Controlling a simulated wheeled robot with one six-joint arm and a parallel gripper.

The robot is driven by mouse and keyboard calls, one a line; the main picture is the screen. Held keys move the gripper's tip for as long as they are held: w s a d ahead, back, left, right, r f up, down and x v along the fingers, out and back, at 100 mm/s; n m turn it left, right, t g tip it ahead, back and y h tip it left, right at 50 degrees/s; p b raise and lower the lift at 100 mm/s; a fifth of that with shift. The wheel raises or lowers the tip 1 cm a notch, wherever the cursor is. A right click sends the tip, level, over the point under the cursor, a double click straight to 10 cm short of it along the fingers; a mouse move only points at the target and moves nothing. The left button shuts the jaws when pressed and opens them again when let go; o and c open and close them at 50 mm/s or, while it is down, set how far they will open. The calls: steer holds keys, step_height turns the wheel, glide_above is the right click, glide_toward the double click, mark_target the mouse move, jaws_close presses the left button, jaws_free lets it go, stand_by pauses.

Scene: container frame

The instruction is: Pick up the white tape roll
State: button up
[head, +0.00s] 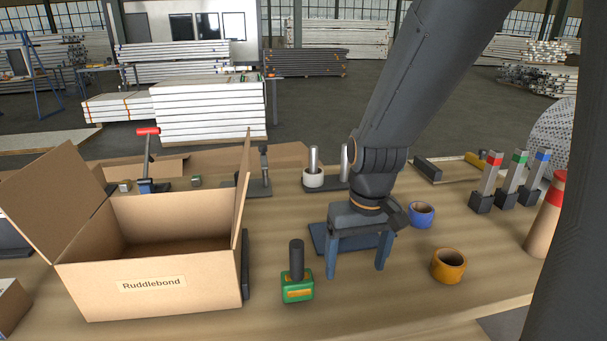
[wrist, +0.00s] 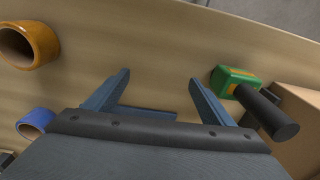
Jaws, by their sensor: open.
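A white roll (head: 313,180) sits in the head view behind my gripper and to its left. It appears to be around an upright grey post (head: 313,158) on a dark base. My gripper (head: 356,270) points down, open and empty, over the front middle of the table. Its two fingers also show in the wrist view (wrist: 158,78), with only bare tabletop and part of a flat dark blue plate (head: 319,238) between or near them. The white roll does not show in the wrist view.
A blue tape roll (head: 421,215) and an orange tape roll (head: 449,266) lie right of my gripper. A green block with a black handle (head: 298,288) and an open cardboard box (head: 150,285) stand left. Several colour-topped clamps (head: 516,177) stand at the right.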

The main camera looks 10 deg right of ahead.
mark_target(313, 171)
steer(key=w+r, duration=0.1)
steer(key=w, duration=0.4)
steer(key=w+r+n+t+p, duration=0.1)
steer(key=w+r, duration=0.1)
steer(key=w, duration=0.4)
steer(key=w+r+n+p, duration=0.1)
steer(key=w, duration=0.5)
steer(key=shift+w+d+r+y, duration=0.15)
steer(key=shift+d+y, duration=0.05)
steer(key=shift+y, duration=0.2)
steer(key=w+n+p, duration=0.1)
steer(key=w, duration=0.6)
steer(key=w+d+n+t+y, duration=0.1)
steer(key=w+n, duration=0.1)
steer(key=w, duration=0.6)
steer(key=w+r+n+t+p, duration=0.1)
steer(key=w, duration=0.7)
steer(key=shift+d+y+p, duration=0.3)
steer(key=shift+p, duration=0.05)
steer(key=shift+w+p+x, duration=0.25)
steer(key=shift+p+x, duration=0.5)
steer(key=shift+x, duration=1.1)
steer(key=shift+w+p+x, duration=0.25)
steer(key=shift+p+x, duration=0.45)
steer(key=shift+x, duration=1.1)
steer(key=shift+a+r, duration=0.1)
steer(key=shift+r, duration=0.1)
steer(key=c, duration=1.1)
steer(key=shift+c, duration=0.2)
